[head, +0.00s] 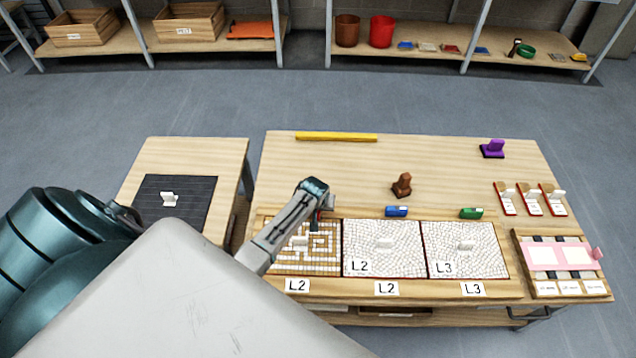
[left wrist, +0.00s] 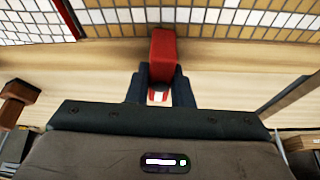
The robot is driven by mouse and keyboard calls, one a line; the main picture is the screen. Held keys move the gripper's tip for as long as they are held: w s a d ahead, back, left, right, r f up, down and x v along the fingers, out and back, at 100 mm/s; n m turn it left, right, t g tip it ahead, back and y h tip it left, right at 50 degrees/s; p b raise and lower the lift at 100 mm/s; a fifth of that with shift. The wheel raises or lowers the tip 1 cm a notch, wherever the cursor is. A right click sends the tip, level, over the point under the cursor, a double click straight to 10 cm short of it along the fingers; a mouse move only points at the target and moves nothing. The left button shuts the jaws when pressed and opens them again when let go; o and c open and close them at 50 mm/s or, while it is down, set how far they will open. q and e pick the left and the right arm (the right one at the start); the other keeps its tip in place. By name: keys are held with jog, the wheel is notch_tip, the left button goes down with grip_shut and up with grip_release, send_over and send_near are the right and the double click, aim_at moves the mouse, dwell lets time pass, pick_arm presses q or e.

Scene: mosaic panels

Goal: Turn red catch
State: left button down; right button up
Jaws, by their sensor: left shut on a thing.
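The red catch (left wrist: 163,48) shows in the left wrist view as a red block at the edge of the tan-and-white mosaic panel (left wrist: 215,16). My left gripper (left wrist: 160,92) is shut on it, with the dark fingers on both sides of its near end. In the head view my left gripper (head: 316,222) reaches down at the back edge of the left mosaic panel (head: 290,262), and the arm and gripper mostly hide the red catch there. A blue catch (head: 396,211) and a green catch (head: 471,213) sit behind the middle and right panels. My right gripper is not in view.
The two white panels (head: 375,262) (head: 480,262) lie to the right. A brown handled tool (head: 402,185) stands just behind. A yellow bar (head: 336,137) and a purple piece (head: 492,149) lie farther back. The table between them is clear.

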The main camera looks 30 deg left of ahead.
pick_arm(q)
jog(key=shift+r+n+p, duration=0.1)
jog(key=shift+n+p, duration=0.2)
jog(key=shift+n, duration=0.2)
jog(key=c, duration=1.3)
grip_release()
jog(key=shift+d+v, duration=0.1)
jog(key=shift+v, duration=2.6)
jog(key=shift+d+v, duration=0.15)
jog(key=shift+v, duration=2.5)
